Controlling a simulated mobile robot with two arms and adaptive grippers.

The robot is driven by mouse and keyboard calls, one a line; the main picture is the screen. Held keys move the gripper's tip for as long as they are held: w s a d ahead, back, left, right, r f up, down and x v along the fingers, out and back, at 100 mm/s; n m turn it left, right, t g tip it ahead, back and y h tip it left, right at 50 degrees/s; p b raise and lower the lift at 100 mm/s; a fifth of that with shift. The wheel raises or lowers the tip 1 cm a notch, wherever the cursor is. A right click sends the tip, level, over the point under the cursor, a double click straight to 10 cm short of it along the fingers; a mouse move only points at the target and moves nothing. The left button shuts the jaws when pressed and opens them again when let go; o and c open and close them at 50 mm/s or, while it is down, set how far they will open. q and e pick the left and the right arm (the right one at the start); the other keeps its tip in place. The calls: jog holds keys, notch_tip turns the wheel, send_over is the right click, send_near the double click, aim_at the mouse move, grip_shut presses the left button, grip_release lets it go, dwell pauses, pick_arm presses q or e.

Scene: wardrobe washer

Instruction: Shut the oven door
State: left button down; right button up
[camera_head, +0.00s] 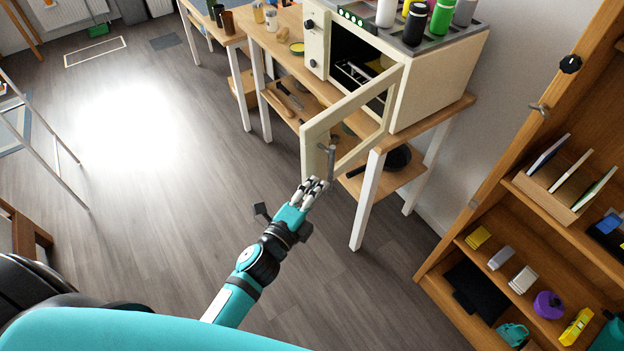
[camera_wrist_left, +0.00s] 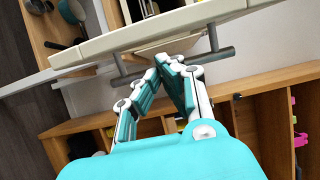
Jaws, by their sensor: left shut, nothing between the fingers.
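The cream oven (camera_head: 440,85) stands on a wooden table, and its door (camera_head: 345,120) hangs open toward me, showing a dark inside with a rack. The door's grey bar handle (camera_head: 331,160) is on its free end. My left gripper (camera_head: 318,183) is just beside the handle, its fingertips close together with nothing between them. In the left wrist view the fingertips (camera_wrist_left: 172,62) are near the handle bar (camera_wrist_left: 172,66) under the door's pale edge (camera_wrist_left: 170,28); I cannot tell whether they touch it. My right gripper is not in view.
Bottles and cans (camera_head: 440,18) stand on top of the oven. A pan (camera_head: 392,160) lies on the table's lower shelf. A wooden shelf unit (camera_head: 480,190) with small items is on the right. The floor (camera_head: 150,190) to the left is mostly clear.

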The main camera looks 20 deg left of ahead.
pick_arm(q)
jog(key=shift+w+a, duration=0.15)
jog(key=shift+a, duration=0.4)
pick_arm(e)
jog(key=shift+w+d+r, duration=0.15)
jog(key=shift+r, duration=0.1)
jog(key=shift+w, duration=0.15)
